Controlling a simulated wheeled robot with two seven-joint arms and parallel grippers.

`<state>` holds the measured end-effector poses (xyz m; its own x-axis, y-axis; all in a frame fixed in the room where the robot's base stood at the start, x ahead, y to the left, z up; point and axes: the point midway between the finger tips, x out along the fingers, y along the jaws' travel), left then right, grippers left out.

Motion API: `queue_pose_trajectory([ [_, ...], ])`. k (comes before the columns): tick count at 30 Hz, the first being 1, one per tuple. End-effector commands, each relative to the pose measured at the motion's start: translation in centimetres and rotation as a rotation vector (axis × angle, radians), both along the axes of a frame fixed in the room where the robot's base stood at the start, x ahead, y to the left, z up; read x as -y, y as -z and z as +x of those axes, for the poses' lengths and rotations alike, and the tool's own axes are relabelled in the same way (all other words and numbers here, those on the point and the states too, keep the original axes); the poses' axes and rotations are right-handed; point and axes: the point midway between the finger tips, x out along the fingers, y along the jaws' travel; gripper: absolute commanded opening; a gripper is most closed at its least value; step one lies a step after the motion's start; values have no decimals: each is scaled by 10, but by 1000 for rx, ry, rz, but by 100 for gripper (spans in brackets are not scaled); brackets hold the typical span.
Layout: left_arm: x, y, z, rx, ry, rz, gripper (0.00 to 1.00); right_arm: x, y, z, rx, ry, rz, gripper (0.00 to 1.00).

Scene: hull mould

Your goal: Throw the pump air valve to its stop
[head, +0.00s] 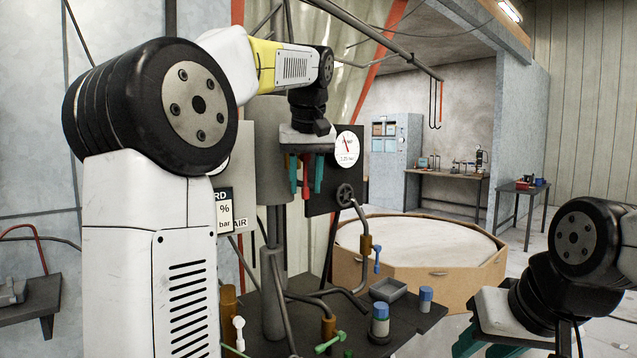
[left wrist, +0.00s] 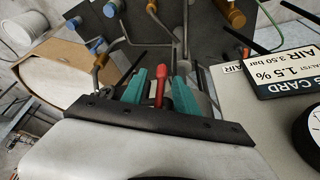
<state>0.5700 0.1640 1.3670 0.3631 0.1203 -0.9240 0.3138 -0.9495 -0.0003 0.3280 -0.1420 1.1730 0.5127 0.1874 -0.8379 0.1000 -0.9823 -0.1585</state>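A red lever handle (head: 306,178) hangs below my left gripper (head: 306,172), between its two teal fingers. The left wrist view shows the red handle (left wrist: 160,85) between the fingers (left wrist: 159,88), with narrow gaps on both sides. The left gripper looks open around it, not closed on it. Most of the lever's mount is hidden, and no label on it is readable, so I cannot confirm it is the pump air valve. My right gripper (head: 484,345) is low at the right, teal fingers apart and cut by the frame edge; it looks empty.
A blue lever (head: 377,259), a green lever (head: 330,342) and a white lever (head: 239,334) sit on nearby pipes. A dial (head: 346,149) and handwheel (head: 345,194) are right of the left gripper. A grey tray (head: 388,289) and blue-capped containers (head: 380,318) stand on the dark bench.

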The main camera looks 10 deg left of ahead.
Motion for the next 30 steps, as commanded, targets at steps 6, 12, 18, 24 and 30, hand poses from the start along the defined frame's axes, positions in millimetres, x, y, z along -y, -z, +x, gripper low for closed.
queue_pose_trajectory([
  [6, 0, 1, 0, 0, 0, 0, 36, 0, 0, 0, 0, 0, 0, 36],
  [12, 0, 1, 0, 0, 0, 0, 5, 0, 0, 0, 0, 0, 0, 36],
  [18, 0, 1, 0, 0, 0, 0, 0, 0, 0, 0, 0, 0, 0, 36],
  [24, 0, 1, 0, 0, 0, 0, 0, 0, 0, 0, 0, 0, 0, 36],
  [30, 0, 1, 0, 1, 0, -1, 0, 0, 0, 0, 0, 0, 0, 36],
])
